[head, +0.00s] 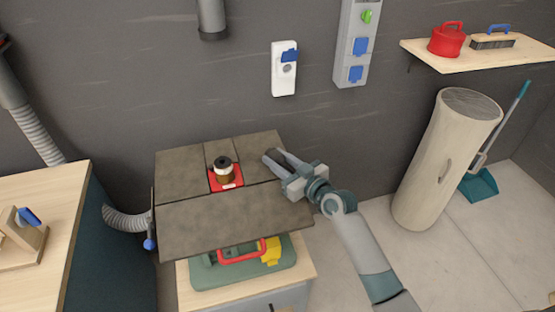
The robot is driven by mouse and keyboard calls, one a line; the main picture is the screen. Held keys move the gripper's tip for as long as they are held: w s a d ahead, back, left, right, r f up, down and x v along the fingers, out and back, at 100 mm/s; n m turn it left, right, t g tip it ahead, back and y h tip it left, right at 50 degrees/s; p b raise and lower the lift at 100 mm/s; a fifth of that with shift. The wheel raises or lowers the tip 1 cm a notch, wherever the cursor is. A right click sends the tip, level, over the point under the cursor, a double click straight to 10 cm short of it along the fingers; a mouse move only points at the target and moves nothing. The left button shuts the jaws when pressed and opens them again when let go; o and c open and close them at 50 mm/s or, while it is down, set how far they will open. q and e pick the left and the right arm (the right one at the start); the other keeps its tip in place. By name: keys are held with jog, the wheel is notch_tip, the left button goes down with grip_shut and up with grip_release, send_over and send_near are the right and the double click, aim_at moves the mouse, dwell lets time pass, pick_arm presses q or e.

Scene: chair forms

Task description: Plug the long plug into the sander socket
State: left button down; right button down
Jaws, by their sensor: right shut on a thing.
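My right gripper (277,160) is over the right back part of the sander's table. It is shut on a slim grey thing, seemingly the long plug, which I can hardly tell apart from the fingers. A white socket box (284,80) with a raised blue flap (290,56) is on the wall above and behind the gripper, well apart from it. The grey panel (346,60) to its right has two blue-covered sockets and a green switch. No label shows which is the sander socket. My left gripper is not in view.
The sander's table (225,222) has a spindle (223,168) in a red plate. A workbench (45,185) at left bears a wooden block with a blue piece (28,216). A pale cylinder (440,165) leans at right under a shelf (480,54). The wall around the white box is clear.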

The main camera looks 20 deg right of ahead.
aim_at(285, 164)
jog(key=shift+r, duration=0.1)
jog(key=shift+s+d+r+p, duration=0.35)
jog(key=shift+s+r+p, duration=0.35)
jog(key=shift+p, duration=0.15)
jog(key=shift+s+d+r+p, duration=0.3)
jog(key=shift+s+r+p, duration=0.4)
jog(key=shift+p, duration=0.1)
jog(key=shift+s+r+p, duration=0.4)
jog(key=shift+s+p, duration=0.2)
jog(key=shift+s, duration=0.2)
jog(key=shift+s+r+p, duration=0.35)
jog(key=shift+s+p, duration=0.3)
jog(key=shift+s, duration=0.1)
jog(key=shift+s+r+p, duration=0.4)
jog(key=shift+s+p, duration=0.2)
jog(key=shift+s, duration=0.2)
jog(key=s+r+p, duration=0.3)
jog(key=s+r, duration=0.1)
jog(key=s, duration=0.4)
jog(key=s+r+p, duration=0.2)
jog(key=s+r, duration=0.1)
jog(key=s, duration=0.6)
jog(key=shift+d+r+p, duration=0.35)
jog(key=shift+p, duration=0.05)
dwell(1.4)
jog(key=shift+s, duration=0.1)
dwell(0.3)
